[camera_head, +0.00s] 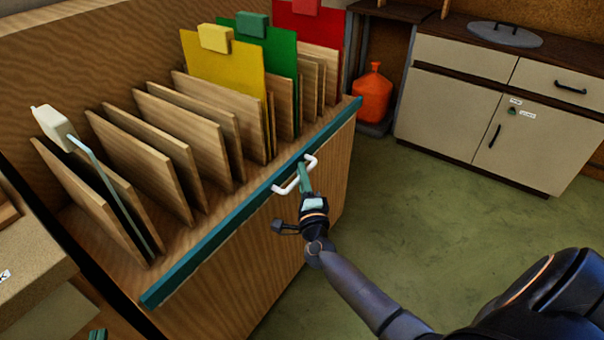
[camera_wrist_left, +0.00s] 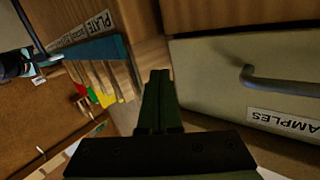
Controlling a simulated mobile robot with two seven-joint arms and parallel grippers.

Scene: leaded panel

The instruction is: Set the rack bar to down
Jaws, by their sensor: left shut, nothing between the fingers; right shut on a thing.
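The rack bar (camera_head: 225,231) is a long teal bar along the front edge of the wooden rack (camera_head: 262,270). It lies at about the height of the panels' lower front ends. A white handle (camera_head: 284,190) stands out from its front. My right gripper (camera_head: 304,175) is shut on this handle. The left wrist view also shows the teal bar (camera_wrist_left: 98,49), with my right gripper at the far left. My left gripper (camera_wrist_left: 159,74) is shut and empty, apart from the bar, beside a drawer front; only its tip (camera_head: 97,335) shows at the head view's bottom left.
Wooden panels (camera_head: 180,145) and yellow (camera_head: 225,70), green (camera_head: 283,65) and red (camera_head: 325,25) sheets stand in the rack. A drawer (camera_wrist_left: 250,75) with a dark handle is close to my left gripper. An orange jug (camera_head: 373,95) stands behind. The green floor at right is clear.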

